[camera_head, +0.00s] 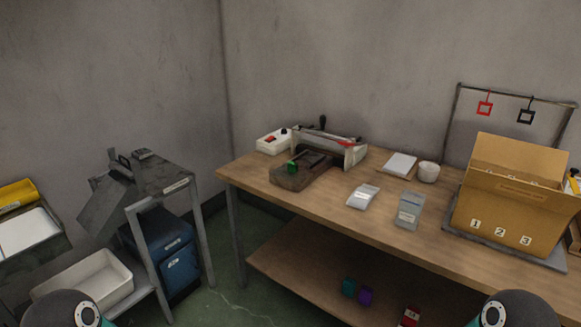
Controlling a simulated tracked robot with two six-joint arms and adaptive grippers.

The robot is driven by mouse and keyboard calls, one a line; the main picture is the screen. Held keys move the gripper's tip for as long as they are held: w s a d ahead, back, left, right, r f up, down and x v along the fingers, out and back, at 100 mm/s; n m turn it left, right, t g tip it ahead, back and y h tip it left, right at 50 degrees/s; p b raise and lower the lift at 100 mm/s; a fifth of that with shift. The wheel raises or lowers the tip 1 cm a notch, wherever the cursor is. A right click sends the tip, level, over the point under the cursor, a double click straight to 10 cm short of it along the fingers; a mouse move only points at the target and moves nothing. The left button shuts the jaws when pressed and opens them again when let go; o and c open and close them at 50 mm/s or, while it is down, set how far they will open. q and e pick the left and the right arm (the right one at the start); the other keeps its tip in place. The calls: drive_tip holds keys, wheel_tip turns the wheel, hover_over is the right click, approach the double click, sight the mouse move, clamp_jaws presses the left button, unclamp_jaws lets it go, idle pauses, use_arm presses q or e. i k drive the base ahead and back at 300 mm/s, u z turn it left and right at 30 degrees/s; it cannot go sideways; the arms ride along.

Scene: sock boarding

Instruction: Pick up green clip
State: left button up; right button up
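A small green piece (292,166), which looks like the green clip, sits at the left end of a dark device with a brown base (291,179) on the wooden table. A second green, teal-toned block (349,287) lies on the table's lower shelf beside a purple one. I cannot make out fine clip detail on either. Only rounded dark parts of my two arms show at the bottom left and bottom right edges. Neither gripper's fingers are in view, and both arms are well apart from the green pieces.
On the wooden table (330,211) are a white control box (273,142), a clear container (408,211), a white bowl (429,172) and a numbered cardboard box (508,214). A rack (513,96) holds red and black square hooks. A metal stand (163,177) and white bin (96,279) are left.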

sight(292, 166)
drive_tip(key=u, duration=0.05)
drive_tip(key=i, duration=0.85)
drive_tip(key=z, duration=0.2)
drive_tip(key=k, duration=0.8)
drive_tip(key=u, duration=0.2)
drive_tip(key=i, duration=0.8)
drive_tip(key=z, duration=0.1)
drive_tip(key=k, duration=0.6)
drive_tip(key=z, duration=0.2)
drive_tip(key=i, duration=0.7)
drive_tip(key=z, duration=0.15)
